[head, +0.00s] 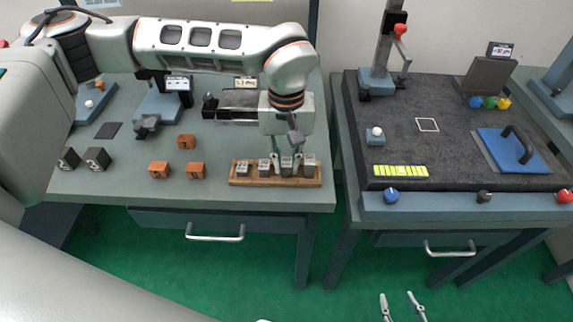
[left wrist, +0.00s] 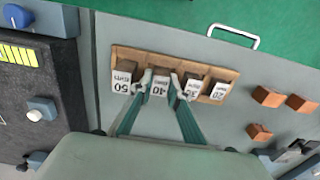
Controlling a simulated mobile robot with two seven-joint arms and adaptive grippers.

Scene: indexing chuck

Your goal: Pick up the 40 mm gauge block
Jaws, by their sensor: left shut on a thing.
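A wooden rack (head: 250,182) near the front edge of the left table holds a row of grey gauge blocks with white number labels. The rack (left wrist: 228,75) also shows in the left wrist view, where the labels read 50, 40, 30 and 20. The 40 mm gauge block (left wrist: 160,84) stands between the 50 mm block (left wrist: 122,80) and the 30 mm block (left wrist: 191,88). My left gripper (head: 287,161) points down with its fingers on either side of the 40 mm block, shut on it in the rack. My right gripper (head: 403,304) is open and empty at the bottom edge.
Orange blocks (head: 160,170) and dark numbered blocks (head: 97,158) lie left of the rack. Blue-grey fixtures stand behind. The right table has a dark mat (head: 450,130), a yellow strip (head: 400,171) and a blue pad with a handle (head: 500,150). A gap separates the tables.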

